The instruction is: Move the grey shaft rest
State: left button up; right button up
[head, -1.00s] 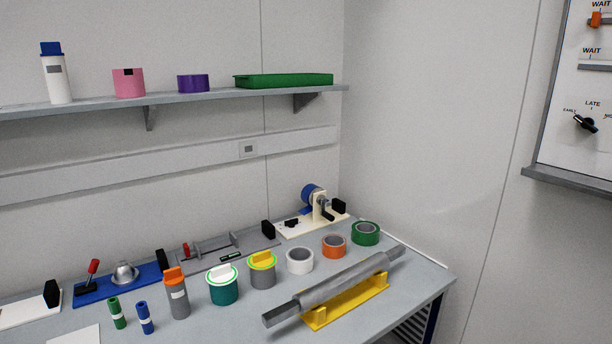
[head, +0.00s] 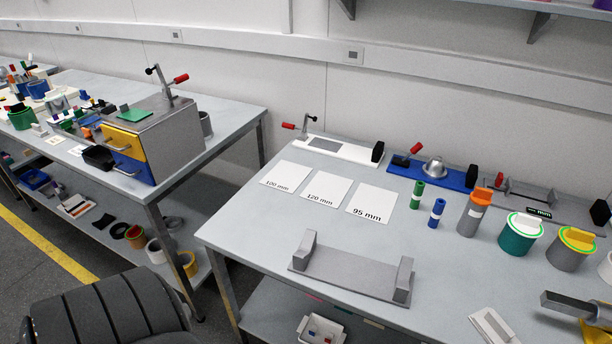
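The grey shaft rest (head: 345,278) lies near the front edge of the right-hand table in the head view. It is a flat grey plate with an upright block at each end, and nothing lies across it. A grey shaft (head: 576,307) shows at the right edge of the picture, above a yellow rest (head: 597,336) that is mostly cut off. Neither of my grippers is in view.
Three white cards (head: 325,189) marked in mm lie behind the grey rest. Green and blue cylinders (head: 436,213) and several canisters stand to the right. A drawer box (head: 150,140) stands on the left table. A dark chair (head: 110,312) is at front left, beside a floor gap.

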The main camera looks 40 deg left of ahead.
aim_at(366, 277)
jog(key=u, duration=1.05)
